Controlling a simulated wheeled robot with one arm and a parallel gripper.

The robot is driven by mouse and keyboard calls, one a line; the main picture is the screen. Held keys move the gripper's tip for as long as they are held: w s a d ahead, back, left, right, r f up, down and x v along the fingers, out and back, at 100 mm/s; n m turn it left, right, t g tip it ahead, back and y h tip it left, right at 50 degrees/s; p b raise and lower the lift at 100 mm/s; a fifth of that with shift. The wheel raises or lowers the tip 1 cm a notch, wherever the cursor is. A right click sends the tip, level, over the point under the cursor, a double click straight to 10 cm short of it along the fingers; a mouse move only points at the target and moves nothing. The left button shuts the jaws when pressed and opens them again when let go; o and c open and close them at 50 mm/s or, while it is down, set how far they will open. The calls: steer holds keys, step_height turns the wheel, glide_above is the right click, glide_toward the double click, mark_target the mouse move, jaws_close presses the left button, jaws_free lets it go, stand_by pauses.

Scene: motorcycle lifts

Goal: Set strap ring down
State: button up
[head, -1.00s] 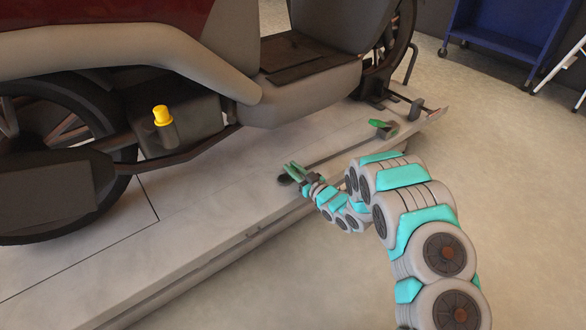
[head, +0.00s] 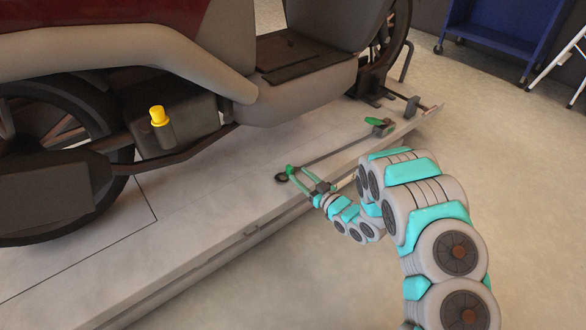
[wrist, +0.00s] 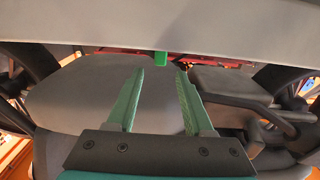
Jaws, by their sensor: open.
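The dark strap ring (head: 281,178) lies on the grey lift platform (head: 215,205), near its front edge, in the head view. A small green piece stands at the ring; a green piece (wrist: 161,58) also shows beyond my fingertips in the wrist view. A thin dark strap (head: 335,150) runs from near the ring to a ratchet with a green handle (head: 380,123). My gripper (head: 299,179) is open just right of the ring, its green fingers pointing toward it. In the wrist view the fingers (wrist: 160,74) are apart with nothing between them. The ring itself is not clear there.
A red and grey motorcycle (head: 185,60) stands on the platform behind the ring. A yellow-capped part (head: 159,116) is at its left. A blue cart (head: 505,35) and a white stand (head: 572,60) are at the back right. The floor right of the platform is clear.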

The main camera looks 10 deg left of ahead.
steer(key=shift+v, duration=2.8)
steer(key=w+d+r+m+h, duration=0.1)
steer(key=w+d+r+h, duration=0.2)
steer(key=d, duration=0.4)
steer(key=w+d+r+h, duration=0.2)
steer(key=w+d+h, duration=0.1)
steer(key=d+h, duration=0.25)
steer(key=s+d+r+m+g+h, duration=0.1)
steer(key=s+d+r+m+h, duration=0.2)
steer(key=d, duration=0.4)
steer(key=s+d+r+m+g+h, duration=0.1)
steer(key=s+d+r+h, duration=0.35)
steer(key=d, duration=0.25)
steer(key=s+d+r+m+g, duration=0.1)
steer(key=s+r+m+g, duration=0.15)
steer(key=s, duration=0.65)
steer(key=s+d+r+m+g, duration=0.2)
steer(key=s+r+g, duration=0.1)
steer(key=s, duration=0.7)
steer(key=s+a+r+g, duration=0.1)
steer(key=s+a+g, duration=0.1)
steer(key=s, duration=0.6)
steer(key=s+a+r+g+y, duration=0.1)
steer(key=s+a+r+g, duration=0.1)
steer(key=s, duration=0.7)
steer(key=s+a+r+g+y, duration=0.1)
steer(key=s+a+g, duration=0.1)
steer(key=s, duration=0.6)
steer(key=shift+s+a+r, duration=0.3)
steer(key=shift+a, duration=0.55)
